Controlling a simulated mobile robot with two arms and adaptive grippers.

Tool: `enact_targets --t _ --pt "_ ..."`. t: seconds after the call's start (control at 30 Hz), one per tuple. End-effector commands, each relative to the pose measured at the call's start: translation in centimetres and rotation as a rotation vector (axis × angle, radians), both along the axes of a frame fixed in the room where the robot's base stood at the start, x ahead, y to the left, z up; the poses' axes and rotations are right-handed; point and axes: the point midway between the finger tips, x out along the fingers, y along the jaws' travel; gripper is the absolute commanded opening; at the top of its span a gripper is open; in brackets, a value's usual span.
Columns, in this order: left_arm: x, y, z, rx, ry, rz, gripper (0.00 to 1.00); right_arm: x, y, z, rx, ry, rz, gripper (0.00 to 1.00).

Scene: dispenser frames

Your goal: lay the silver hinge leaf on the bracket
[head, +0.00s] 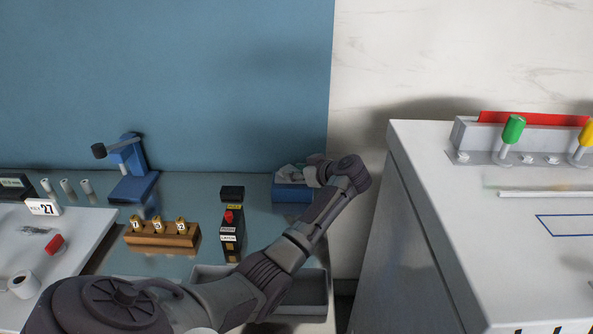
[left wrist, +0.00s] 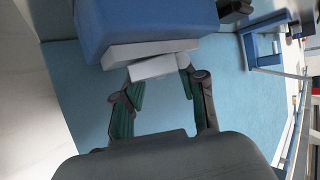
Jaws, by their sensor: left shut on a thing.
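My left gripper (head: 318,170) is at the blue block (head: 291,192) by the back wall, at the end of my arm. In the left wrist view its two green-padded fingers (left wrist: 158,86) are spread to the sides of a pale grey plate, which I take as the silver hinge leaf (left wrist: 152,67), and are shut on it. The plate lies close against a second pale strip (left wrist: 150,50) at the edge of the blue block, perhaps the bracket; I cannot tell whether they touch. My right gripper is not in view.
A blue stand (head: 132,165), a wooden holder (head: 163,236) with several tagged pieces, and a black dispenser with a red knob (head: 231,224) stand on the table. A grey tray (head: 305,309) is partly behind my arm. A white cabinet (head: 420,190) rises at the right.

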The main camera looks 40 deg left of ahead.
Motion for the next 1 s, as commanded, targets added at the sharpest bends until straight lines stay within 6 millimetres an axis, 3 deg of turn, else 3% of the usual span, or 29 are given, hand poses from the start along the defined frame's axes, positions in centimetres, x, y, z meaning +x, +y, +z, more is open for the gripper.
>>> enact_targets --t 0.1,0.13,0.3,0.67,1.0 --pt "0.0 0.0 -0.3 0.0 0.0 0.0 0.0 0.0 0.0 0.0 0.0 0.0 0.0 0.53" --pt "0.0 0.0 -0.2 0.0 -0.001 0.0 0.46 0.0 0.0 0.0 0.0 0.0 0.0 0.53" --pt "0.0 0.0 -0.2 0.0 0.0 0.001 0.7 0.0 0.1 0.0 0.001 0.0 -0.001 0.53" --pt "0.0 -0.6 0.0 -0.001 0.0 -0.001 0.7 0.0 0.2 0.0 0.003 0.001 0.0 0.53" --pt "-0.5 -5.4 2.3 -0.002 0.0 -0.001 0.7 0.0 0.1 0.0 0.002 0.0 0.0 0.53"
